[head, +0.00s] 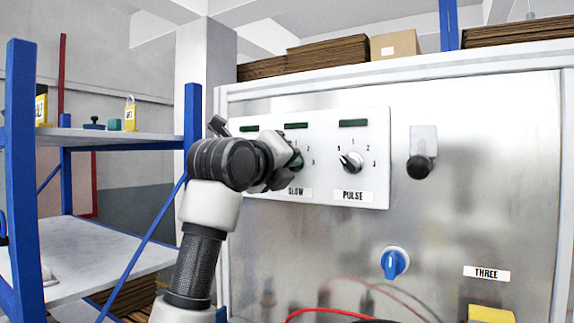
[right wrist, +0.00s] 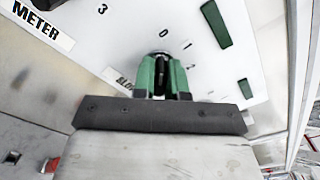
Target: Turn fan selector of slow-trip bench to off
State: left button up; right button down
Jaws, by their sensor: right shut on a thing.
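The white selector panel (head: 335,115) is on a metal cabinet front. My right gripper (head: 291,160) is at the selector above the SLOW label (head: 296,193), and my arm hides most of that selector. In the right wrist view my right gripper (right wrist: 162,75) has its green fingers shut on the SLOW selector knob (right wrist: 160,54). My left gripper is not in view.
The PULSE selector (head: 352,162) is close on the right, with a dark-knobbed fitting (head: 421,165) beyond it. A blue knob (head: 394,262) and red cable (head: 330,312) are lower. A blue-framed shelf (head: 120,138) stands left. The METER label (right wrist: 42,25) is in the wrist view.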

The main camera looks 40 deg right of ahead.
dwell(0.4)
jog(key=c, duration=1.2)
grip_release()
jog(key=shift+a, duration=0.1)
jog(key=shift+o, duration=0.2)
jog(key=b+v, duration=0.4)
jog(key=v, duration=0.6)
jog(key=shift+a+b, duration=0.3)
jog(key=shift+a, duration=0.05)
